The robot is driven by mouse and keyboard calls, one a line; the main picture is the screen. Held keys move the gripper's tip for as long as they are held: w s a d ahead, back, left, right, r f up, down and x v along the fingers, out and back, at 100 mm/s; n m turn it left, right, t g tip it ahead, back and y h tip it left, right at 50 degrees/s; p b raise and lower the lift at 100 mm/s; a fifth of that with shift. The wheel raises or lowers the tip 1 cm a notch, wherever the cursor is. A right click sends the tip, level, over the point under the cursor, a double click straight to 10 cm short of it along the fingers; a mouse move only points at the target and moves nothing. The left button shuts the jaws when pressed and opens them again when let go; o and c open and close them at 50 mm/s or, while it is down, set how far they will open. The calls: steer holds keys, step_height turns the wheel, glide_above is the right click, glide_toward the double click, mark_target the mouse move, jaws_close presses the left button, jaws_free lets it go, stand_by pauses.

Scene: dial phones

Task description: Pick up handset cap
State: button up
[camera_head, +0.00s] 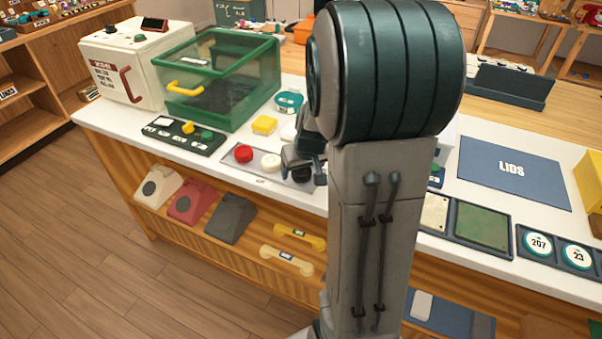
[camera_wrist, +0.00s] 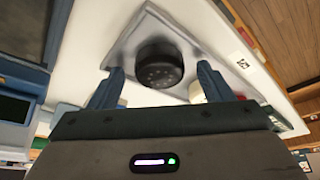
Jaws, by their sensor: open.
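A black round cap with small holes (camera_wrist: 158,64) sits on a grey metal tray (camera_wrist: 212,52) in the wrist view. In the head view the black cap (camera_head: 302,175) shows at the tray's right end, partly covered by my gripper (camera_head: 304,160). In the wrist view my gripper (camera_wrist: 162,76) is open and empty. Its two fingers stand apart, one to each side of the black cap's image, and I see no contact. A white cap (camera_head: 271,162) and a red cap (camera_head: 243,153) sit on the same tray to the left.
A yellow piece (camera_head: 264,125) and a teal round piece (camera_head: 289,102) lie behind the tray. A panel with buttons (camera_head: 180,136) and a green-framed clear box (camera_head: 225,85) stand to the left. My arm hides the counter's middle. A blue LIDS mat (camera_head: 510,172) lies right.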

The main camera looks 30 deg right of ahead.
steer(key=c, duration=1)
steer(key=shift+c, duration=0.2)
steer(key=shift+r, duration=0.2)
